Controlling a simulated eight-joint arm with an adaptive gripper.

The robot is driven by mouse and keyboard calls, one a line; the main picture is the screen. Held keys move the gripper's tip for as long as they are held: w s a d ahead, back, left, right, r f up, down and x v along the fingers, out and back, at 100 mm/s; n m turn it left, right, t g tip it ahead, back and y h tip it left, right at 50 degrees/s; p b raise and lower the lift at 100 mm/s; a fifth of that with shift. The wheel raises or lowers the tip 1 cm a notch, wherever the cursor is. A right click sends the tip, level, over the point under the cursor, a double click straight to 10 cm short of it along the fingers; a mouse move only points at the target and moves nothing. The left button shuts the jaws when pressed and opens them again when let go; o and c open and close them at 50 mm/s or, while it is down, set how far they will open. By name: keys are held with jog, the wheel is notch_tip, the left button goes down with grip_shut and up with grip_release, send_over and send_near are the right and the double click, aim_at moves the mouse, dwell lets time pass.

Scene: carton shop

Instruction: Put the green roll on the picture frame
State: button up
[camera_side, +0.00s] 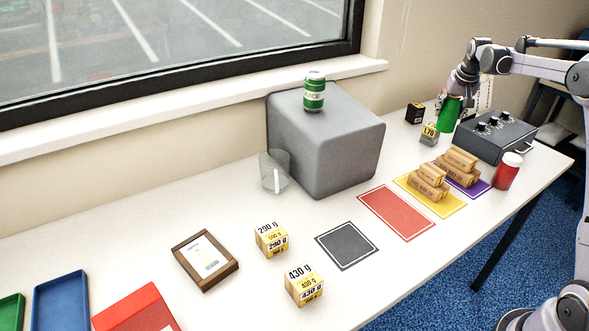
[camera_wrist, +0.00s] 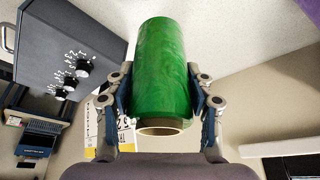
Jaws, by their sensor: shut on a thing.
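The green roll (camera_side: 448,115) is held by my gripper (camera_side: 455,98) above the far right part of the table, beside the dark control box. In the wrist view the green roll (camera_wrist: 163,70) sits between both fingers of my gripper (camera_wrist: 160,88), with its brown core end toward the camera. The picture frame (camera_side: 205,259) has a brown wooden border around a pale printed sheet. It lies on the front left part of the table, far from my gripper, with nothing on it.
A large grey block (camera_side: 325,145) with a green can (camera_side: 314,92) on top stands mid-table. A clear cup (camera_side: 274,172), yellow weight boxes (camera_side: 271,239), stacked cartons (camera_side: 430,183), a red jar (camera_side: 507,171) and the control box (camera_side: 495,136) stand around. A dark mat (camera_side: 346,246) is bare.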

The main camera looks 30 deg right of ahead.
jog(key=shift+s+d+r, duration=0.1)
jog(key=shift+s+r, duration=0.15)
jog(key=shift+s, duration=0.1)
jog(key=shift+a, duration=0.4)
jog(key=s+a+f+n+y, duration=0.1)
jog(key=s+a+f+n, duration=0.15)
jog(key=a, duration=0.95)
jog(key=s+a+f+n+t+y, duration=0.1)
jog(key=s+a+f+n, duration=0.15)
jog(key=a, duration=1.05)
jog(key=s+a+f+n, duration=0.2)
jog(key=s+a, duration=0.1)
jog(key=a, duration=0.9)
jog(key=w+a+r+n+y, duration=0.1)
jog(key=w+a+r+n, duration=0.2)
jog(key=a, duration=0.7)
jog(key=w+a+r+n+g+y, duration=0.1)
jog(key=w+a+r+n+y, duration=0.2)
jog(key=a, duration=0.7)
jog(key=w+a+r+n, duration=0.3)
jog(key=a+r+n, duration=0.1)
jog(key=a, duration=0.5)
send_over(203, 255)
notch_tip(203, 255, down, 7)
jog(key=shift+n, duration=0.3)
jog(key=shift+f, duration=2)
